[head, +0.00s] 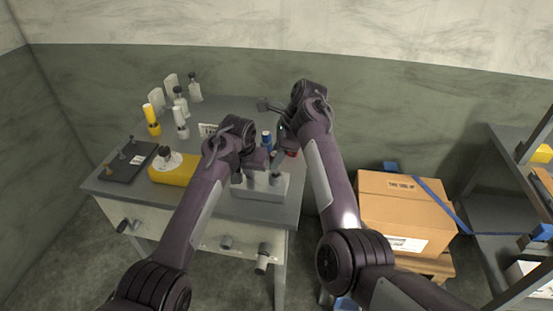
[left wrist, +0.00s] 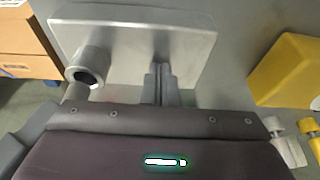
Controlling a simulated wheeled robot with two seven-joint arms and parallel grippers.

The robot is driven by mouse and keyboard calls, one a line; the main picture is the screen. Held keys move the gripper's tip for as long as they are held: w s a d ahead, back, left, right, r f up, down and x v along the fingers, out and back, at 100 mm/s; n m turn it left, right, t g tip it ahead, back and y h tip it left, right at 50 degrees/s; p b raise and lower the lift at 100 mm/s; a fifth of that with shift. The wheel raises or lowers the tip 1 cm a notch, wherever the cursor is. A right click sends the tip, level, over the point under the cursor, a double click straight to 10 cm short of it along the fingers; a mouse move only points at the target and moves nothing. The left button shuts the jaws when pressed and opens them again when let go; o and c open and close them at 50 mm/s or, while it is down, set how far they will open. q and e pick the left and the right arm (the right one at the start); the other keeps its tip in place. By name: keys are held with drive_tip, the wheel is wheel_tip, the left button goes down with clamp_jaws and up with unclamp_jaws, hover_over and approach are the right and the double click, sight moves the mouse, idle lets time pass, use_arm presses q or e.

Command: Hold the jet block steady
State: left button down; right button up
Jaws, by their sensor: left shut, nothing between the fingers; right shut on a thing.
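The jet block (head: 262,190), a light grey metal block with short upright cylinders, sits at the front right of the grey table. In the left wrist view its flat grey face (left wrist: 120,40) fills the upper middle, with an open hollow cylinder at its left. My left gripper (head: 250,177) is shut and empty, low over the block; its fingers (left wrist: 160,84) overlap the face, and I cannot tell whether they touch. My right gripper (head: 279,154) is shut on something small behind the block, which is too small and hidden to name.
The table (head: 235,111) also carries a yellow block (head: 172,175), a dark tray (head: 125,162), and several bottles at the back left. A blue-topped item (head: 266,140) and a red item (head: 292,153) stand close to my right gripper. A cardboard box (head: 400,207) stands right of the table.

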use_arm(q)
drive_tip(key=shift+s+f, duration=0.25)
drive_tip(key=shift+f, duration=0.25)
use_arm(e)
drive_tip(key=shift+r, duration=2.55)
use_arm(q)
drive_tip(key=shift+r, duration=0.1)
drive_tip(key=shift+w+r, duration=0.25)
drive_tip(key=shift+r, duration=0.65)
use_arm(e)
drive_tip(key=shift+w+f, duration=0.15)
use_arm(q)
drive_tip(key=shift+r, duration=1.8)
drive_tip(key=shift+r, duration=0.1)
